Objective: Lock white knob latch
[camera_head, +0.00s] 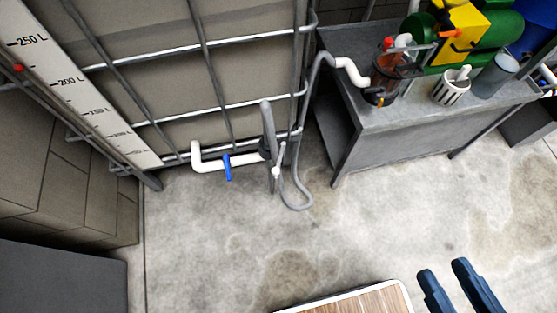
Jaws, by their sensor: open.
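My gripper (444,268) shows at the bottom right as two dark blue fingers set apart, open and empty, above the concrete floor. On the grey bench stands a clear filter housing (388,80) with brown contents. A small white part (403,41) and a red knob (388,43) sit at its top. A white basket (451,90) with dark slots stands beside it with a white handle. I cannot tell for certain which white part is the knob latch, or whether it is locked. My gripper is well in front of the bench and touches none of these.
The grey bench (440,115) also holds a grey cup (494,76) and a green and yellow machine (470,30). A caged tank with a white pipe, blue valve handle (227,167) and grey hose (297,203) stands left. A wood-topped surface (350,301) lies at the bottom. Mid-floor is clear.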

